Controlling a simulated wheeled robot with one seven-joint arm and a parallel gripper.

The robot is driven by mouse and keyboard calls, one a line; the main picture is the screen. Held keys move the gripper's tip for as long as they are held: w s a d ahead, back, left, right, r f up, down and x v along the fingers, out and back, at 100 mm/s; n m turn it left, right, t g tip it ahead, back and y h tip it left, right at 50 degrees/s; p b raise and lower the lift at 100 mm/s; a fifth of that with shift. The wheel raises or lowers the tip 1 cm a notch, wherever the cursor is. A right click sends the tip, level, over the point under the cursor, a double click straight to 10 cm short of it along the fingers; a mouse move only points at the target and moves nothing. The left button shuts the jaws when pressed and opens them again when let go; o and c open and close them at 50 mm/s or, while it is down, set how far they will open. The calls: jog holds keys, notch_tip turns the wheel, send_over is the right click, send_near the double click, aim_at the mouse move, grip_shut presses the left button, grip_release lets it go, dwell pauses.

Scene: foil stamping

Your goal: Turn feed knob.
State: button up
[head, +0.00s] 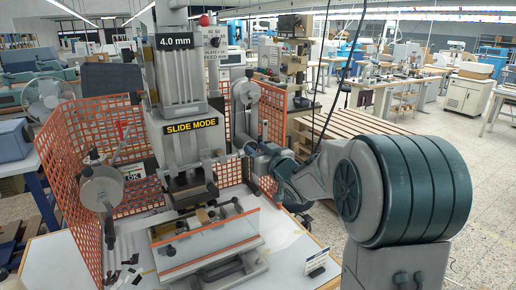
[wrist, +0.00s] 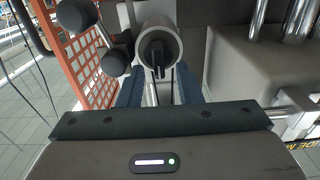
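The stamping press (head: 180,130) stands left of centre in the head view, with a "SLIDE MODE" sign. A grey control box (head: 213,45) with a red button and lettering ending in "FEED mm" sits at its upper right. My arm reaches in from the right, and my gripper (head: 247,146) is beside the press's right side, its fingers too small to tell there. In the wrist view, two blue fingers of my gripper (wrist: 158,92) stand apart. A grey round part with a black bar-shaped knob (wrist: 158,52) shows between and beyond them. I cannot tell whether they touch.
Orange mesh guards (head: 92,155) flank the press, and one shows at the left in the wrist view (wrist: 84,62). A crank with black balls (wrist: 88,32) is close to the gripper. A grey reel (head: 245,92) is above it in the head view.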

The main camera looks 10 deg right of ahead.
grip_shut()
jog(key=shift+f+n+b, duration=0.15)
jog(key=shift+n+b, duration=0.15)
jog(key=shift+b, duration=0.3)
jog(key=shift+s+a+f+n+b, duration=0.1)
jog(key=shift+a+n+b, duration=0.15)
jog(key=shift+n+b, duration=2)
jog(key=shift+s+a+f+n+b, duration=0.1)
jog(key=shift+a+f+n+b, duration=0.1)
jog(key=shift+n+b, duration=2.1)
jog(key=shift+a+f+n+b, duration=0.1)
jog(key=shift+a+n+b, duration=0.15)
jog(key=shift+n+b, duration=2)
jog(key=shift+r+b, duration=0.1)
jog(key=shift+b, duration=0.3)
